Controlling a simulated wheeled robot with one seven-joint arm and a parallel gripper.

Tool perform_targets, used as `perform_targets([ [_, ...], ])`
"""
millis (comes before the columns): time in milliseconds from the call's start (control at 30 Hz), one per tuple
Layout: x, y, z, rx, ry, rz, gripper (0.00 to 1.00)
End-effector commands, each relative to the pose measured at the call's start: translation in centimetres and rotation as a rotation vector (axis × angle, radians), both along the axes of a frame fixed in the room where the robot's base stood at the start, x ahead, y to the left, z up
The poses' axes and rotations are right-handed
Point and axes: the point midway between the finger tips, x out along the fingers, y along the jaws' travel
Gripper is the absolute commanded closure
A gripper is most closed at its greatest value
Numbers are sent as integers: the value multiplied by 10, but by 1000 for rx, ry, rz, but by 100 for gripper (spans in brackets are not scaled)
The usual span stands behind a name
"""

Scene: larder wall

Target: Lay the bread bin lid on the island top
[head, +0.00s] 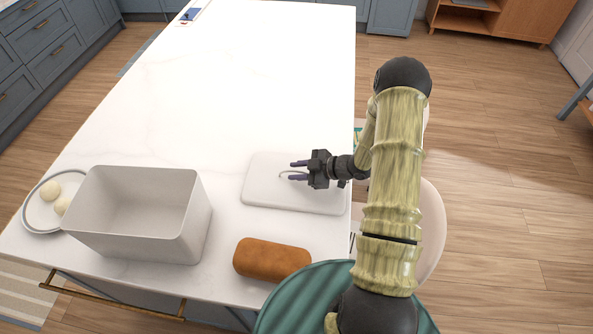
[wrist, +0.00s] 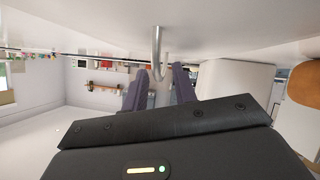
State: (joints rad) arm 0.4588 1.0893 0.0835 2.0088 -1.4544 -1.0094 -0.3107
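The white bread bin lid (head: 262,192) lies on the white island top (head: 230,90), to the right of the bin and near the island's right edge. It looks flat on the surface. Its metal loop handle (wrist: 157,45) stands up from it. My gripper (head: 298,171) is at the handle, coming in from the right; its two purple fingers (wrist: 158,85) are apart, one each side of the handle, with gaps visible in the wrist view. The open bread bin (head: 140,215) stands at the island's front left and looks empty inside.
A brown loaf (head: 271,260) lies in front of the lid, right of the bin. A plate (head: 32,217) with pale round rolls (head: 50,190) is left of the bin. A green ribbed round thing (head: 300,300) is at the bottom. The island top behind is mostly clear.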

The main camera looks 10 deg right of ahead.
Motion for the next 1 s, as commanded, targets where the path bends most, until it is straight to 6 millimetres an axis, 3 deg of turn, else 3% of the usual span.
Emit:
perform_targets([
  [600,-50,-81,48,-3,-1,-3,72],
  [1000,-55,-87,53,0,1,-1,72],
])
